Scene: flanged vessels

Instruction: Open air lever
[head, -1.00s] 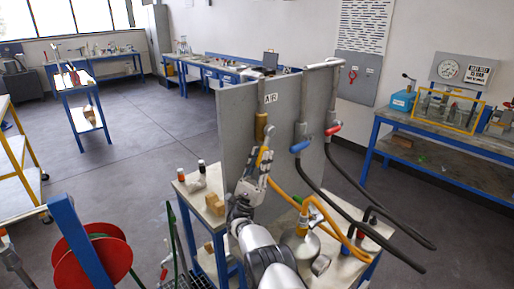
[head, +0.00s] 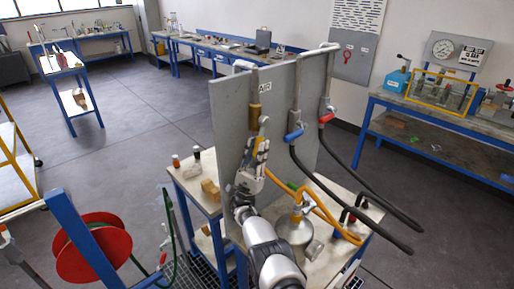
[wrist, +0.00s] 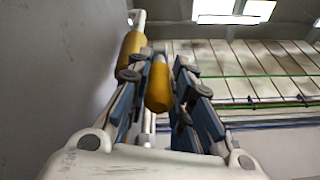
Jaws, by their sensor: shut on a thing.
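The air valve has a yellow-brown body (head: 254,117) on a pipe on the grey panel, below the AIR label (head: 265,87). In the wrist view its body (wrist: 130,52) stands upright beside the panel. My gripper (head: 262,128) is raised in front of the panel, just right of the valve body. In the wrist view my gripper (wrist: 158,72) is shut on the yellow air lever (wrist: 158,88), which sits between its two blue-grey fingers. In the head view the fingers partly hide the lever (head: 261,152).
A blue-handled valve (head: 294,135) and a red-handled valve (head: 327,118) with black hoses hang right of my gripper. A yellow hose (head: 325,205) loops over the bench near a metal vessel (head: 295,228). A wooden block (head: 210,190) lies left of the panel.

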